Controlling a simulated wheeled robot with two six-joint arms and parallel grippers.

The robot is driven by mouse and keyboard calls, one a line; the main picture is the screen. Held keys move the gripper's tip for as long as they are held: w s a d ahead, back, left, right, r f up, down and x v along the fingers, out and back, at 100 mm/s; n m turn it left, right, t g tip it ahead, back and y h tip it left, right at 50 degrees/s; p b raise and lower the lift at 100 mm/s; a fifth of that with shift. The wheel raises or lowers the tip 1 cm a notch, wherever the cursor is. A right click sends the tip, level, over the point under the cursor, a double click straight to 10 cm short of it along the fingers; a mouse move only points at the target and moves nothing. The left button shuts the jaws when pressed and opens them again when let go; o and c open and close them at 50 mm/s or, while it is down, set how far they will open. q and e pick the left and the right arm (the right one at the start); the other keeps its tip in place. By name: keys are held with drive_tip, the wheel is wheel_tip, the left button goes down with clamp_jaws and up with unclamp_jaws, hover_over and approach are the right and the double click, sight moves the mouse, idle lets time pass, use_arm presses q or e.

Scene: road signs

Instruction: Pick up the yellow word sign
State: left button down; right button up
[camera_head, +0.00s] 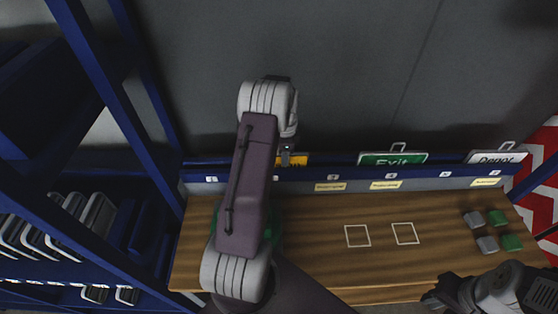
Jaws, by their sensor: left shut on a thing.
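The yellow word sign (298,160) is at the blue rail at the back of the table, mostly hidden behind my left arm. Its dark lettering shows only in part. My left gripper (286,157) is at the sign's upper edge and shut on it. I cannot tell whether the sign is clear of the rail. My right gripper (436,296) is low at the right, away from the sign, and its jaws are not clear.
A green Exit sign (393,159) and a white Depot sign (496,157) stand along the blue rail (330,172). The wooden table (320,225) has two white square outlines and several grey and green blocks (487,245) at right. A blue shelf (100,235) stands at left.

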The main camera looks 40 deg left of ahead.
use_arm(q)
wheel_tip(320, 180, up, 4)
drive_tip(key=shift+w+a+f+b, duration=0.1)
drive_tip(key=shift+f+b, duration=0.15)
drive_tip(key=shift+b, duration=0.35)
drive_tip(key=w+d+r, duration=0.7)
drive_tip(key=w, duration=0.2)
drive_tip(key=shift+d+r, duration=0.2)
drive_tip(key=shift+d, duration=0.05)
drive_tip(key=shift+s+f, duration=0.1)
